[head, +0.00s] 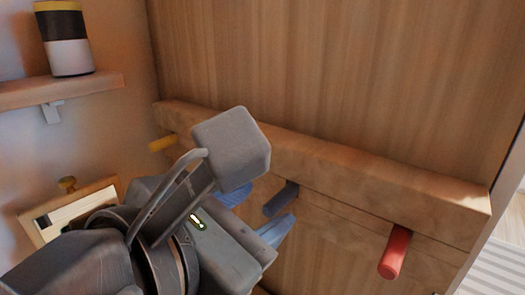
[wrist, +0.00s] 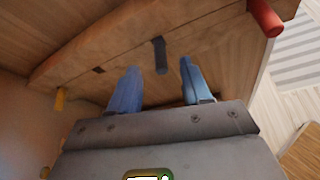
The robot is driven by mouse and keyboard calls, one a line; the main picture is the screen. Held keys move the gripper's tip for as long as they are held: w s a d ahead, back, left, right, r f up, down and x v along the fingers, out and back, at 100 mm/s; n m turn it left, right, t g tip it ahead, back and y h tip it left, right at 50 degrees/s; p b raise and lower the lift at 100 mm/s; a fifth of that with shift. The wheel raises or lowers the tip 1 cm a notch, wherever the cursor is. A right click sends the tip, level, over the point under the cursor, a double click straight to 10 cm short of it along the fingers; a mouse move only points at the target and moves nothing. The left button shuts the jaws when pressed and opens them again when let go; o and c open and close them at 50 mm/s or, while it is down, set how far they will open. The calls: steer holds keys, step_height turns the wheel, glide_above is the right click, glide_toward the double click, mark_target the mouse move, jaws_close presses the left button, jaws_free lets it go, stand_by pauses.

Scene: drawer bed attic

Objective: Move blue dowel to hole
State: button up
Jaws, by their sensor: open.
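The blue dowel (head: 281,199) is dark grey-blue and sticks out from the wooden rail (head: 330,168), between a yellow dowel and a red one. In the wrist view the blue dowel (wrist: 160,55) points toward my gripper. My gripper (wrist: 159,66) is open and empty, its two blue fingers on either side of the dowel's free end in the picture; how far the tips reach along it I cannot tell. In the head view my gripper (head: 268,204) is partly hidden by my wrist. A dark hole (wrist: 98,69) shows in the rail between the blue and yellow dowels.
The yellow dowel (head: 162,143) is at the rail's left end and the red dowel (head: 395,252) near its right end. A wall shelf (head: 60,92) holds a striped canister (head: 66,40). A framed panel (head: 72,210) with a knob is at lower left.

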mark_target(276, 201)
steer(key=shift+x, duration=2.1)
steer(key=shift+s, duration=0.1)
jaws_close()
